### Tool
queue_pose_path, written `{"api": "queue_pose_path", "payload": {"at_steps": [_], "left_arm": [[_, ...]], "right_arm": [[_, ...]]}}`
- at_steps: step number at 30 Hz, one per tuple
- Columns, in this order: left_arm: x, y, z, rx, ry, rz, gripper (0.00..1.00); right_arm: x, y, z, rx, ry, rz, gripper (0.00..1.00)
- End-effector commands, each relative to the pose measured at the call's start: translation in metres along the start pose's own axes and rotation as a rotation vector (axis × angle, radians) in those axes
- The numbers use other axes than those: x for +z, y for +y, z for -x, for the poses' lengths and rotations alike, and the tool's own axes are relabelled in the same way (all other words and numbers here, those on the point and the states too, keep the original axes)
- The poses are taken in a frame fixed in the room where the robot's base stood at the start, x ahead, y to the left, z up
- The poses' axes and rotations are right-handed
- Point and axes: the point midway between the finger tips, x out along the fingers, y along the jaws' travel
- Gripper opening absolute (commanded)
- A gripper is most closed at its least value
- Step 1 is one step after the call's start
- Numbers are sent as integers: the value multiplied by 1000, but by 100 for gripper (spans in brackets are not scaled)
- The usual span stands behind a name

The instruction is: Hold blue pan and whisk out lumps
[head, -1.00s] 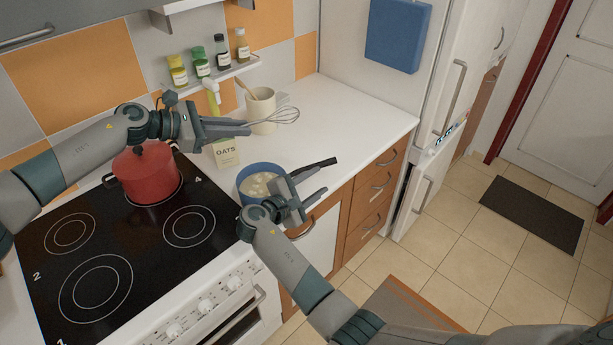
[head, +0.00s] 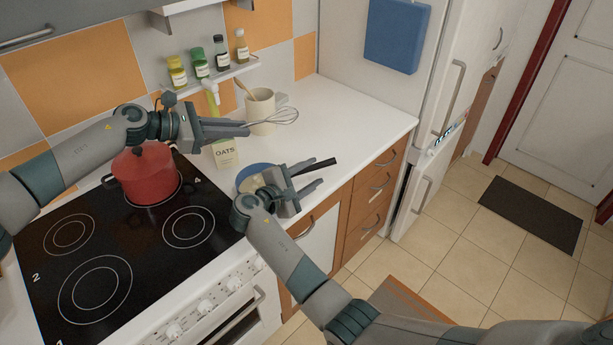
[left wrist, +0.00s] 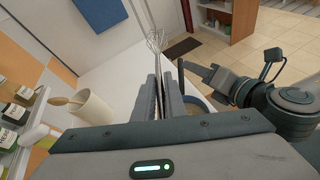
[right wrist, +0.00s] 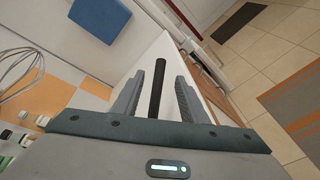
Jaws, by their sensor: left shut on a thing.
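The blue pan (head: 247,172) sits on the white counter beside the stove, mostly hidden behind my right gripper. Its black handle (head: 318,165) points right, toward the counter's front edge. My right gripper (head: 311,178) is open; in the right wrist view the handle (right wrist: 157,88) stands between its spread fingers, with gaps at both sides. The whisk (head: 284,116) is in my left gripper (head: 247,127), which is shut on its handle above the counter. Its wire head points right; it also shows in the left wrist view (left wrist: 156,40). The pale lumpy contents are largely hidden now.
A cream utensil crock (head: 258,112) and an oats box (head: 225,153) stand behind the pan. A red pot (head: 146,175) sits on the black stove (head: 110,240). Spice jars line a wall shelf. The counter's right part is clear.

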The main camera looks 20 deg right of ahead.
Motion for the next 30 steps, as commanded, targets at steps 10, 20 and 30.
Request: {"api": "queue_pose_path", "payload": {"at_steps": [10, 20, 30], "left_arm": [[0, 0, 0, 0, 0, 0, 0], [0, 0, 0, 0, 0, 0, 0], [0, 0, 0, 0, 0, 0, 0]], "right_arm": [[1, 0, -55, 1, -3, 1, 39], [0, 0, -92, 1, -1, 1, 39], [0, 0, -98, 0, 0, 0, 39]]}}
